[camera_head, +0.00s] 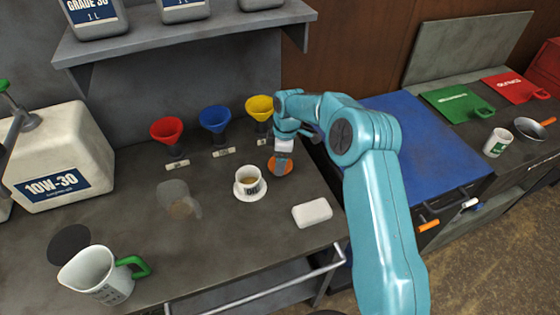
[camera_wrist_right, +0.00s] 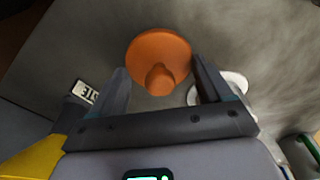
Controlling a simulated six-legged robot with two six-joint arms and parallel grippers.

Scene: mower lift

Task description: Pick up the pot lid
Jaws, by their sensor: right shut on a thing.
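The pot lid (camera_head: 271,162) is a small orange disc at the right part of the grey workbench, right of a white cup. In the right wrist view the lid (camera_wrist_right: 160,48) shows its round top and a stubby knob facing the camera. My right gripper (camera_head: 281,163) reaches down over it in the head view. In the wrist view its two dark fingers (camera_wrist_right: 160,75) stand on either side of the lid, shut on it. I cannot tell whether the lid is clear of the bench. My left gripper is not in view.
A white cup on a saucer (camera_head: 238,188) stands close left of the lid. Red (camera_head: 166,129), blue (camera_head: 214,118) and yellow (camera_head: 259,106) funnels stand behind. A white block (camera_head: 312,213) lies in front. A white jug (camera_head: 93,272) and oil container (camera_head: 52,150) stand left.

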